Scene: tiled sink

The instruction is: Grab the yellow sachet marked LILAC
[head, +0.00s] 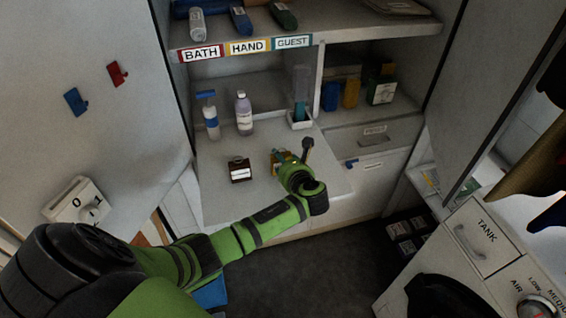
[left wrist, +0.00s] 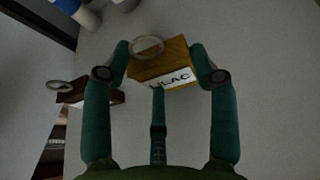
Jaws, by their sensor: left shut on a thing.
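The yellow sachet (left wrist: 172,60) shows in the left wrist view, with a white label that reads LILAC, partly covered, and a ring on top. My left gripper (left wrist: 159,58) is shut on it, with a green finger on each side. In the head view the sachet (head: 276,162) is partly hidden by my left gripper (head: 286,163), above the counter's right part. I cannot tell whether it touches the counter. My right gripper is not in view.
A dark red-brown sachet (head: 240,169) stands to the left on the counter (head: 218,200). A blue-topped pump bottle (head: 210,118), a pale purple bottle (head: 244,115) and a white holder (head: 299,119) stand behind. The shelf labelled BATH, HAND and GUEST (head: 248,47) overhangs.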

